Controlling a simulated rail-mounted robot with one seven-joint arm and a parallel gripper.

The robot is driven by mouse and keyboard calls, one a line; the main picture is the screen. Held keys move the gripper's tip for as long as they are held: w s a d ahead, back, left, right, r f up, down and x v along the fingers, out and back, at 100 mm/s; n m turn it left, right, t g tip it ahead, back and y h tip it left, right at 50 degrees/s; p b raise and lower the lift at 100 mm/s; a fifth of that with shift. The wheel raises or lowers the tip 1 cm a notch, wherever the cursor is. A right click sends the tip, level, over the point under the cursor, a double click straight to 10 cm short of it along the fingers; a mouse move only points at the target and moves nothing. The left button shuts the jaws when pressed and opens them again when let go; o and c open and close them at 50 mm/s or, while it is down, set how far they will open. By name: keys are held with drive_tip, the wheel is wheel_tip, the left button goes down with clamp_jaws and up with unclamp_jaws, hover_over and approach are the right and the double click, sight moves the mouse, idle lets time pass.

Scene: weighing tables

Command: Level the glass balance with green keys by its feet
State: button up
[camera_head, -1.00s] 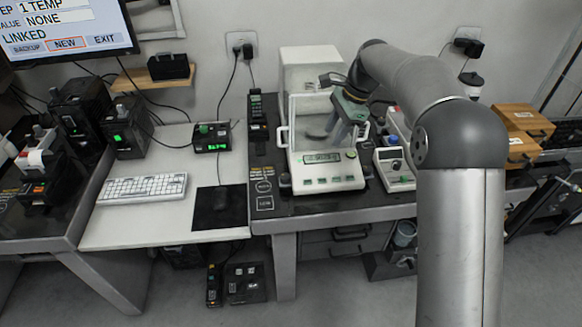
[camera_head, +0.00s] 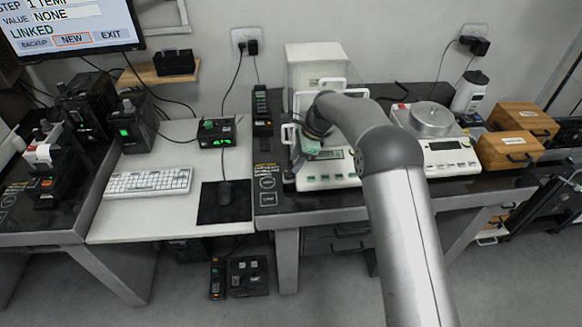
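The glass balance with green keys (camera_head: 329,181) stands on the dark-topped table in the middle of the head view. Its white front panel, small green display and row of green keys show, while my arm covers much of the glass chamber. My gripper (camera_head: 299,161) is low at the balance's left front corner, close to its side. Its fingers are small and partly hidden, so I cannot tell whether they are apart or touch the balance. The balance's feet and any level bubble cannot be made out.
A second balance with a round metal pan (camera_head: 432,118) stands close on the right, with a white bottle (camera_head: 469,93) and wooden boxes (camera_head: 507,150) beyond it. A black upright device (camera_head: 262,112) stands close on the left. A mouse pad (camera_head: 209,214) lies further left.

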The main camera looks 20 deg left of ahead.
sight(290, 172)
drive_tip(key=shift+p+x, duration=0.3)
drive_tip(key=shift+x, duration=2.05)
drive_tip(key=c, duration=0.7)
drive_tip(key=shift+f+n+b, duration=0.2)
drive_tip(key=shift+n+b, duration=0.2)
drive_tip(key=shift+b, duration=0.15)
drive_tip(key=shift+w+n+g, duration=0.1)
drive_tip(key=shift+n+g, duration=0.2)
drive_tip(key=shift+n, duration=0.1)
drive_tip(key=shift+r+n, duration=0.25)
drive_tip(key=shift+n, duration=0.05)
